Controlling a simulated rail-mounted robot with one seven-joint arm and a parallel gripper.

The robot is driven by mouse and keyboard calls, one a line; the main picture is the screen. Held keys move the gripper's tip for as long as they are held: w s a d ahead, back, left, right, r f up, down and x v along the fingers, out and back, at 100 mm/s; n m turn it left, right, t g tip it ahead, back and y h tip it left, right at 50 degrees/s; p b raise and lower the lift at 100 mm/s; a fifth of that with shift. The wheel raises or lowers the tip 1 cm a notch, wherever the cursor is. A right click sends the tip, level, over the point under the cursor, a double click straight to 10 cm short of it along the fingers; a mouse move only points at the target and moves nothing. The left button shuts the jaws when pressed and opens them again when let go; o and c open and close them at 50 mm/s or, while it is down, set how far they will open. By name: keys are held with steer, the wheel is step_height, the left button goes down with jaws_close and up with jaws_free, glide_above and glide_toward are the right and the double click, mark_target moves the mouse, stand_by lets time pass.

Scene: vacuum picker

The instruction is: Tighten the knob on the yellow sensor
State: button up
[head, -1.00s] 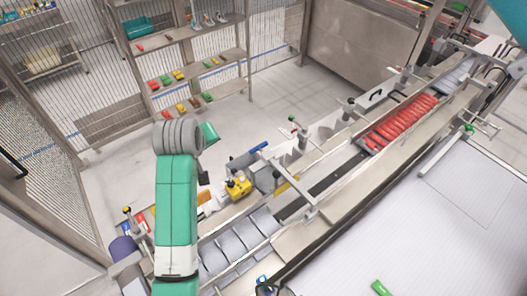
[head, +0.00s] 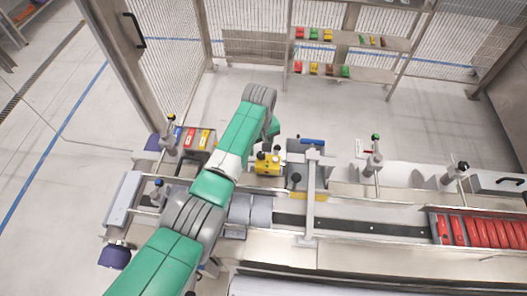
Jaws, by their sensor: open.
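The yellow sensor (head: 267,168) sits on the near side of the floor gap, beside the conveyor, in the middle of the head view. Small dark knobs stand on its top; which one is the sensor's tightening knob is too small to tell. My gripper (head: 273,143) hangs below the green wrist, just above and behind the sensor. It is open and holds nothing that I can see. Its fingers are small and partly hidden, and I cannot tell whether they touch the knob.
The conveyor (head: 370,229) runs across the front, with red parts (head: 480,231) at the right and grey plates by my arm. A crossbar frame (head: 311,190) stands right of the sensor. Posts with knobs line the rail. A shelf (head: 350,75) stands behind, beyond clear floor.

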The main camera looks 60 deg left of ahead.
mark_target(261, 154)
step_height(261, 154, down, 4)
steer(key=shift+w+r+b, duration=0.1)
steer(key=shift+r+b, duration=0.15)
steer(key=shift+b, duration=0.1)
steer(key=c, duration=1)
steer(key=shift+o, duration=0.2)
